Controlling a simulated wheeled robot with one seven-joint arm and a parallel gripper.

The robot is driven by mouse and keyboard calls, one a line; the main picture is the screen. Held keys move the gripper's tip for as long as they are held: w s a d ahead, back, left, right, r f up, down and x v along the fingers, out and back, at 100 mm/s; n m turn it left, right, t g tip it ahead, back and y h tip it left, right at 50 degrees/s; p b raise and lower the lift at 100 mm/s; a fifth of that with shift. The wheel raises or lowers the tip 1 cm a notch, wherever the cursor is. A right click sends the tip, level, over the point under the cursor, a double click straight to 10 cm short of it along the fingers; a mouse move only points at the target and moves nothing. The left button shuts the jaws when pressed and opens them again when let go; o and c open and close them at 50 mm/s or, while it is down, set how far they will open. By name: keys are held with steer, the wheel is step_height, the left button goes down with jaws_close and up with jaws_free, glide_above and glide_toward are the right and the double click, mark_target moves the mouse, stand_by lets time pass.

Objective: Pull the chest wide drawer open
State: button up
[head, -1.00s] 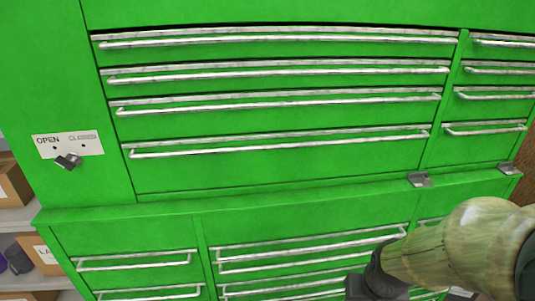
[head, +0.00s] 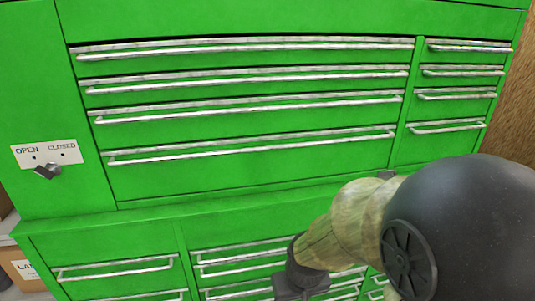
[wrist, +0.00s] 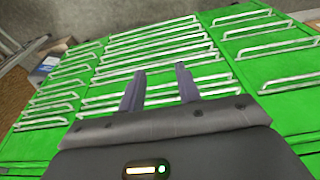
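The green tool chest (head: 240,185) fills the head view. Its upper section has a stack of wide drawers with long silver handles, such as the top wide drawer handle (head: 245,50) and the lowest wide drawer handle (head: 250,145). All of them look shut. More wide drawers with handles (head: 240,257) sit in the lower section, partly hidden by my arm. My gripper (wrist: 159,69) shows in the wrist view with two dark fingers apart and nothing between them. The drawer fronts (wrist: 155,45) lie beyond the fingertips, with no visible contact.
Narrow drawers (head: 455,95) stand right of the wide ones. A lock plate (head: 47,153) marked OPEN and CLOSED, with a dark key, is on the left. A ledge divides the upper and lower sections. Cardboard boxes (head: 25,270) sit on shelving at lower left.

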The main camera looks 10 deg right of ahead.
steer(key=w+d+r+m+t+p, duration=0.1)
steer(key=w+d+r+m+t, duration=0.25)
steer(key=w, duration=0.35)
steer(key=w+d+r+m+t, duration=0.25)
steer(key=w+d+t, duration=0.2)
steer(key=w, duration=0.25)
step_height(320, 180, up, 11)
steer(key=m+t+y+p, duration=0.1)
steer(key=m+t+y, duration=0.5)
steer(key=t+y, duration=0.1)
steer(key=shift+s+d+m+t+y, duration=0.2)
steer(key=shift+s+m+t+y, duration=0.1)
steer(key=shift+s+t+y, duration=0.1)
steer(key=shift+w+r+p, duration=0.15)
steer(key=shift+p, duration=0.15)
